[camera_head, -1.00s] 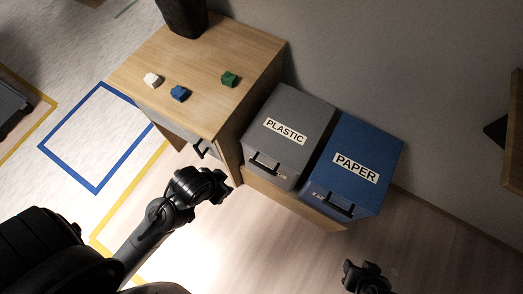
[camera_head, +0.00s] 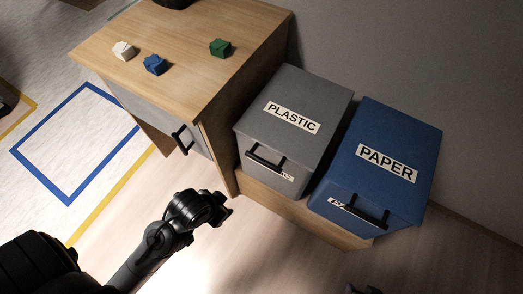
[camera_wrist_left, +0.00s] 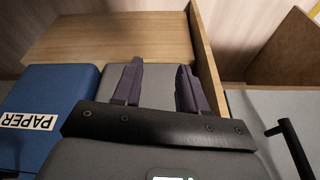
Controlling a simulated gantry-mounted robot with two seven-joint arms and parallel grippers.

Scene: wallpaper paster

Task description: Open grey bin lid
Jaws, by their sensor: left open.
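The grey bin stands beside the desk, its flat lid (camera_head: 305,92) closed and marked PLASTIC. A black handle (camera_head: 265,163) sits at its front edge. My left gripper (camera_head: 228,203) is open and empty, in front of and to the left of the grey bin, apart from the handle. In the left wrist view its two fingers (camera_wrist_left: 158,88) are spread, with a grey bin surface (camera_wrist_left: 152,76) behind them. The bin's handle cannot be made out there. Only a sliver of my right gripper (camera_head: 366,289) shows at the bottom edge, so its jaws are unclear.
A blue PAPER bin (camera_head: 395,130) stands right of the grey one, both on a wooden base (camera_head: 285,206). The desk (camera_head: 190,40) carries white (camera_head: 123,50), blue (camera_head: 154,65) and green (camera_head: 220,46) pieces. Its drawer handle (camera_head: 182,140) sticks out. The floor in front is clear.

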